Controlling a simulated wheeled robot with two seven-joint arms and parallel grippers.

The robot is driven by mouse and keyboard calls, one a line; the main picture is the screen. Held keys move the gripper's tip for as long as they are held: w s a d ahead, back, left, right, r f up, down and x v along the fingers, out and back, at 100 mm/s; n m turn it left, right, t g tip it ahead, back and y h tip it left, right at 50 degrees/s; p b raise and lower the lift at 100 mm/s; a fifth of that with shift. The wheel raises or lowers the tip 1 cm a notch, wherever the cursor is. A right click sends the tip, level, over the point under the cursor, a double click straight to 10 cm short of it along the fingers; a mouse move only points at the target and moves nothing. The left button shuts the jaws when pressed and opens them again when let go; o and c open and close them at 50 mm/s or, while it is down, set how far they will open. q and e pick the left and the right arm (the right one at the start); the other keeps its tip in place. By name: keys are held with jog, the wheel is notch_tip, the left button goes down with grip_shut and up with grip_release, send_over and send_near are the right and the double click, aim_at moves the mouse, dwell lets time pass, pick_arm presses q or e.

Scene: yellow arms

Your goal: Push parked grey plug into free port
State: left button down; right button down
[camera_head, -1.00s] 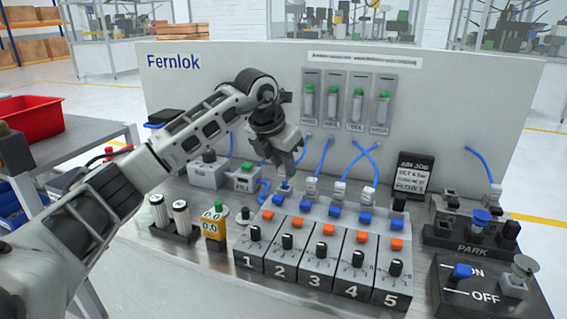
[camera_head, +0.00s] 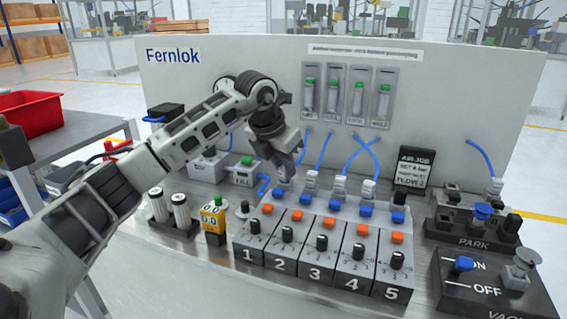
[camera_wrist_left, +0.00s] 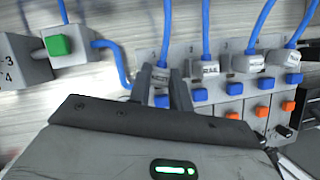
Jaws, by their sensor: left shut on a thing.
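A grey plug (camera_head: 495,187) with a blue hose stands in the PARK holder (camera_head: 474,243) at the right. My left gripper (camera_head: 286,176) is over the back of station 1 on the numbered block. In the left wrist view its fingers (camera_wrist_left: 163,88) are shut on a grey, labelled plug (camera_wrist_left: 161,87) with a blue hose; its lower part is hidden. Grey plugs with hoses stand at station 2 (camera_head: 312,181), station 3 (camera_head: 340,186) and station 4 (camera_head: 368,189). Station 5 has a black piece (camera_head: 399,199) at its back and no hose there. My right gripper is not in view.
Blue and orange buttons and black knobs line the numbered block (camera_head: 262,262). A green-button box (camera_head: 244,173) with a blue hose stands to the left. A black job sign (camera_head: 414,168) and an ON/OFF switch box (camera_head: 462,292) are at the right. A white panel (camera_head: 230,75) stands behind.

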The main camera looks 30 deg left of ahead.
pick_arm(q)
jog(key=shift+f, duration=0.3)
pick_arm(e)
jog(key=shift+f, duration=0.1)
pick_arm(q)
jog(key=c, duration=1.2)
grip_release()
notch_tip(320, 180, up, 3)
jog(key=p, duration=0.2)
jog(key=shift+r+p, duration=0.2)
jog(key=shift+p, duration=0.2)
notch_tip(320, 180, up, 6)
jog(key=p, duration=0.4)
jog(key=shift+f+p, duration=0.2)
jog(key=shift+p, duration=0.2)
jog(key=shift+r, duration=0.15)
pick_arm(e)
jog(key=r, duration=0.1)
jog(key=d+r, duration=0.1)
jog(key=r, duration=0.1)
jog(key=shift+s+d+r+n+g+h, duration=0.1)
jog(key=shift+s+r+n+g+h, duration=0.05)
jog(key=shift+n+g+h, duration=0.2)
